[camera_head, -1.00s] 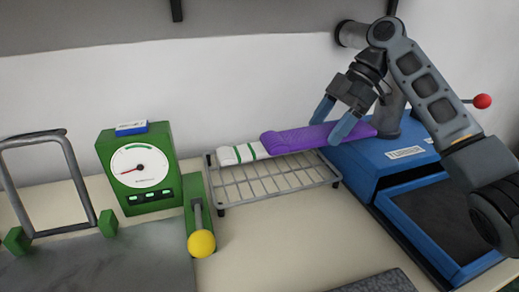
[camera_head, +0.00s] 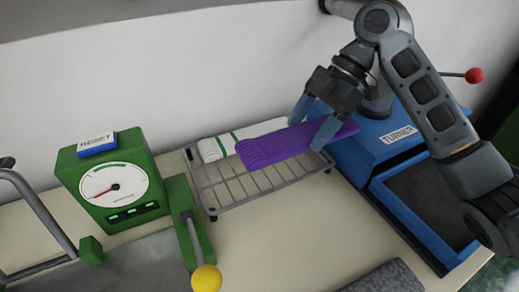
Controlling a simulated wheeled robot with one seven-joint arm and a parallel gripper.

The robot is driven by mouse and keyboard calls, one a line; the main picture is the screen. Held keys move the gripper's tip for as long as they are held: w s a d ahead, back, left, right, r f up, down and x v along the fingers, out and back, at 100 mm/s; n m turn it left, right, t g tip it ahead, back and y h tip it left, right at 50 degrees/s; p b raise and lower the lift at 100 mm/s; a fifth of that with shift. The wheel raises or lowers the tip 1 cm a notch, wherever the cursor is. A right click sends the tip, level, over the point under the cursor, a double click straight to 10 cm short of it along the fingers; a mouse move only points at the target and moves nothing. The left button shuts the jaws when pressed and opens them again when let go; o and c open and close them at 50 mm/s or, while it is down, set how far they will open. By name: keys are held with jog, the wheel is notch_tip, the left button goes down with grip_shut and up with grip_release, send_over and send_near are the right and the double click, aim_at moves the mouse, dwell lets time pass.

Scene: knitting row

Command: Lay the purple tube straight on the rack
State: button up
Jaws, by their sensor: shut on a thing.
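The purple tube (camera_head: 272,146) is long and flat with a ribbed left end. My gripper (camera_head: 312,131) is shut on it near its right part, one blue finger on each side. The tube is over the wire rack (camera_head: 218,193), slanting up to the right, its right end reaching toward the blue machine. I cannot tell whether it touches the rack. A white tube with green stripes (camera_head: 213,149) lies at the rack's back, partly hidden behind the purple one. The front of the rack is bare.
A blue machine marked TURNER (camera_head: 386,150) with a red-knobbed lever (camera_head: 474,76) stands right of the rack. A dark grey slab (camera_head: 388,278) lies in front.

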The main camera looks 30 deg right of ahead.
aim_at(266, 143)
jog(key=w+a+f, duration=0.1)
jog(key=a, duration=0.1)
jog(key=w+a+f, duration=0.2)
jog(key=w+a+f+p, duration=0.1)
jog(key=a+f, duration=0.1)
jog(key=a, duration=0.1)
jog(key=shift+w+a, duration=0.1)
jog(key=shift+w, duration=0.05)
jog(key=shift+a+f, duration=0.1)
jog(key=shift+f, duration=2.15)
jog(key=o, duration=1.1)
jog(key=shift+p, duration=0.3)
jog(key=shift+r, duration=0.1)
jog(key=b+v, duration=0.1)
jog(key=v, duration=1.1)
